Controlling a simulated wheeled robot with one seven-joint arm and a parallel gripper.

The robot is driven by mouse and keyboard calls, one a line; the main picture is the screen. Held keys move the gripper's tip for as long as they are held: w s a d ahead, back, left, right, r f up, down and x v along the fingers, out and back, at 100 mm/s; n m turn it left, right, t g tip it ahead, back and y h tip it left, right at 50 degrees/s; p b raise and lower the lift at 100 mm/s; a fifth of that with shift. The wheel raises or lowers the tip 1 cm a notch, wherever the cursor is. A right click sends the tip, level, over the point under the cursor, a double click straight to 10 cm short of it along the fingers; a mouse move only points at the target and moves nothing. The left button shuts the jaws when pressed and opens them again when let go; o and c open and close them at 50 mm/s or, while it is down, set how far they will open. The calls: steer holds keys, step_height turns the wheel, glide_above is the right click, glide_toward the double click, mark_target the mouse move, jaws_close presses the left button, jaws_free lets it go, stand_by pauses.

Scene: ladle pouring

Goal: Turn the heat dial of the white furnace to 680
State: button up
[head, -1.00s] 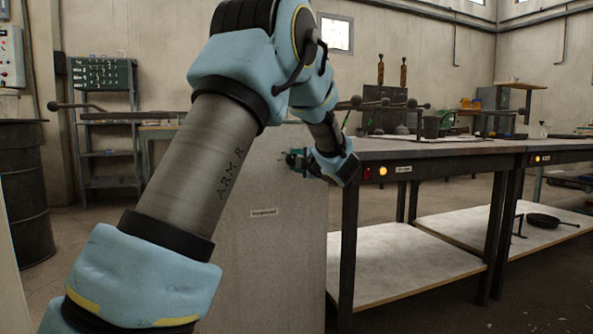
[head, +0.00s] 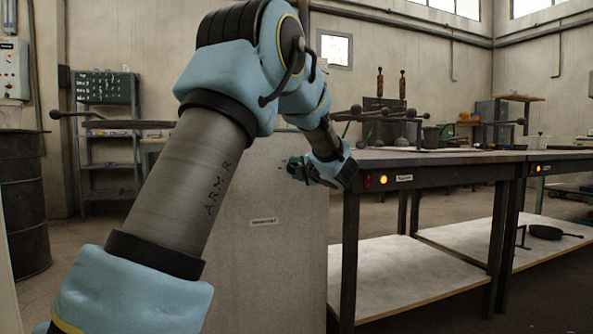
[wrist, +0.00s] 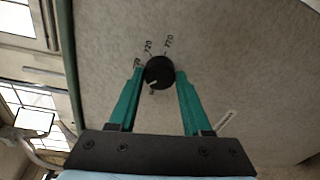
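The heat dial (wrist: 160,72) is a round black knob on the pale furnace panel in the wrist view. A white mark on it points down and to the left. The printed numbers 720 and 770 show above it; a number at the left is partly cut off by a finger. The green fingers of my gripper (wrist: 159,76) lie on either side of the dial, their tips against its edges. In the head view my gripper (head: 298,170) is at the upper face of the white furnace (head: 262,270), and the dial cannot be made out there.
A dark-framed workbench (head: 430,168) stands right of the furnace, with a lit orange lamp on its front. A pan (head: 546,232) lies on a lower shelf at the right. A dark drum (head: 22,205) stands at the left.

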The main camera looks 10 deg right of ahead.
steer(key=o, duration=0.4)
steer(key=p+v, duration=0.2)
steer(key=v, duration=0.8)
steer(key=shift+s, duration=0.4)
